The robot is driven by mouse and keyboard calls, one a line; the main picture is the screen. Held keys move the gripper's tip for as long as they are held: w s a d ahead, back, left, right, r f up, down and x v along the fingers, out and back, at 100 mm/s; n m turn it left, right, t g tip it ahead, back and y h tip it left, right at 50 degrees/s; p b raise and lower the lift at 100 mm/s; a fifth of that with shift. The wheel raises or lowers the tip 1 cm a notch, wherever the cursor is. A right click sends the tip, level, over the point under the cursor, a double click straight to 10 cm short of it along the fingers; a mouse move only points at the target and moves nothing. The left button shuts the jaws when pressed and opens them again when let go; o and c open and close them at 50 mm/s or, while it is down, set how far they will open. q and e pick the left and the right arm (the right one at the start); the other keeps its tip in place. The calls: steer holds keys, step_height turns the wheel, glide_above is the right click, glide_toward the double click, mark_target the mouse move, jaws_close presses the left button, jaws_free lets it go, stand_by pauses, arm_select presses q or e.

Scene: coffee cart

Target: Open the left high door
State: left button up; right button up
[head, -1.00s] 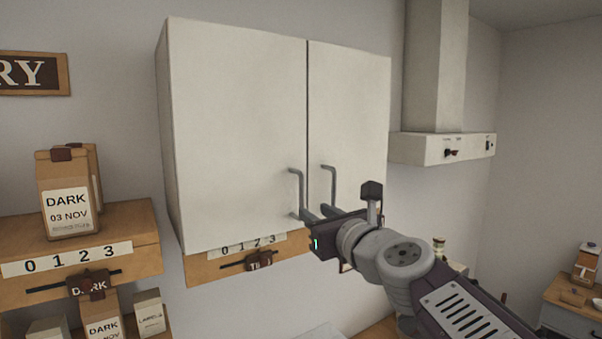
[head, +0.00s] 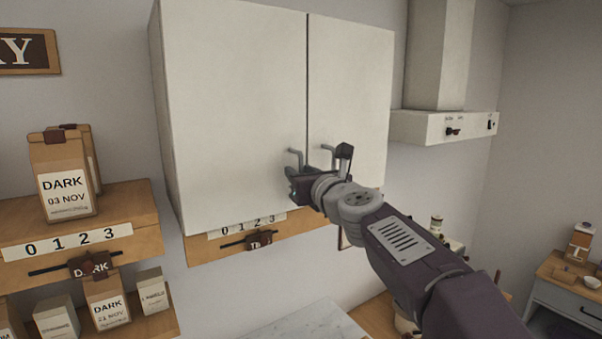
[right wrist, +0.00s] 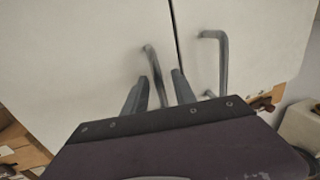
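The left high door (head: 235,110) is the left white door of the wall cabinet, and it is shut. Its grey bar handle (head: 292,156) is near its lower right edge; it also shows in the right wrist view (right wrist: 152,62). My right gripper (head: 299,171) is at this handle, partly hiding its lower part. In the right wrist view the two fingers (right wrist: 159,77) are apart, with the handle bar between them. Whether they touch it I cannot tell. My left gripper is not in view.
The right cabinet door (head: 350,90) is shut, and its handle (right wrist: 222,60) is close to my right gripper. A wooden shelf (head: 140,220) with coffee bags stands left, a range hood (head: 425,127) right. A marble counter (head: 310,322) lies below.

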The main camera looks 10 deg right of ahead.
steer(key=shift+s+r, duration=0.1)
steer(key=shift+s, duration=0.1)
jaws_close()
stand_by(1.1)
